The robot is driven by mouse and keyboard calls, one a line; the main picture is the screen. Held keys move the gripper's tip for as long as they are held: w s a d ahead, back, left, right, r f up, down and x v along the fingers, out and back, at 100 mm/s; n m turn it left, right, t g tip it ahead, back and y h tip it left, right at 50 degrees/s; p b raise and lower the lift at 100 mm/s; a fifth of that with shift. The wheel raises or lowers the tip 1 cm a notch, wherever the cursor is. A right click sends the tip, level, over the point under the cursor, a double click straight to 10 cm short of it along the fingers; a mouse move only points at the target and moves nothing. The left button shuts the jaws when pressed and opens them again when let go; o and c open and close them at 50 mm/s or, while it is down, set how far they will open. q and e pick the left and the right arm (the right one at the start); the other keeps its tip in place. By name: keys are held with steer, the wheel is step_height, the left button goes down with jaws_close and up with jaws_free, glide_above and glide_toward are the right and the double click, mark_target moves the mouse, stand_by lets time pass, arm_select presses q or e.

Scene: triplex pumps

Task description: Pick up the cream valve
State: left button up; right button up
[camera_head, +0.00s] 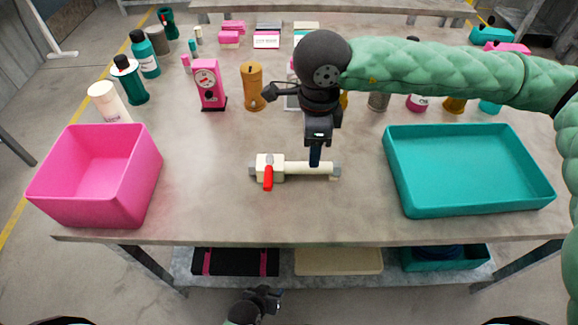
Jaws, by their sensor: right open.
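The cream valve (298,169) lies on the table near its front middle, with a cream body at left, a red handle (268,178) pointing toward the front edge and grey ends. My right gripper (315,158) reaches in from the right on a green padded arm and points down at the valve's pipe, right of the handle. Its fingertips are at or just above the pipe; I cannot tell whether they touch it. It is open. My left gripper (268,298) is low in front of the table, away from the valve; its jaw state is unclear.
A pink bin (98,190) stands at the left and a teal tray (470,200) at the right. A pink scale-like object (208,85), an orange cylinder (252,86) and several bottles stand further back. The table around the valve is clear.

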mark_target(295, 168)
steer(key=shift+s+a+f, duration=0.1)
steer(key=shift+a+f, duration=0.05)
steer(key=shift+f, duration=3.05)
jaws_close()
